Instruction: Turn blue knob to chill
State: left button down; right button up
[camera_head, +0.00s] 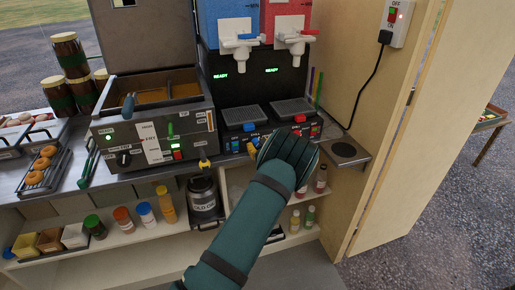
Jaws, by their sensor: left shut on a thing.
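The two-tank drink machine has a blue tank (226,22) on the left and a red tank (287,18) on the right, with two green READY displays. Small blue controls (249,127) show on its lower front under the left drip tray, and red ones (297,132) under the right one. My left gripper (253,148) is at the blue side of this front panel, shut on what appears to be the blue knob. My wrist hides most of the fingers and the grip, so the knob's setting cannot be read. My right gripper is not in view.
A fryer (152,130) with its own knob and switches stands left of the machine. Doughnuts on a rack (37,172) and jars are further left. Bottles and a canister (204,203) stand on the shelf below. A wall switch (395,22) is at right.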

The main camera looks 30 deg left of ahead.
pick_arm(q)
jog(key=n+b, duration=0.1)
jog(key=n, duration=0.2)
jog(key=shift+b, duration=0.35)
jog(key=shift+r+n+h, duration=0.2)
jog(key=shift+n+h, duration=0.2)
jog(key=shift+n, duration=1.4)
jog(key=c, duration=0.6)
grip_release()
jog(key=shift+f, duration=0.1)
jog(key=shift+s+f, duration=0.1)
jog(key=shift+f, duration=0.05)
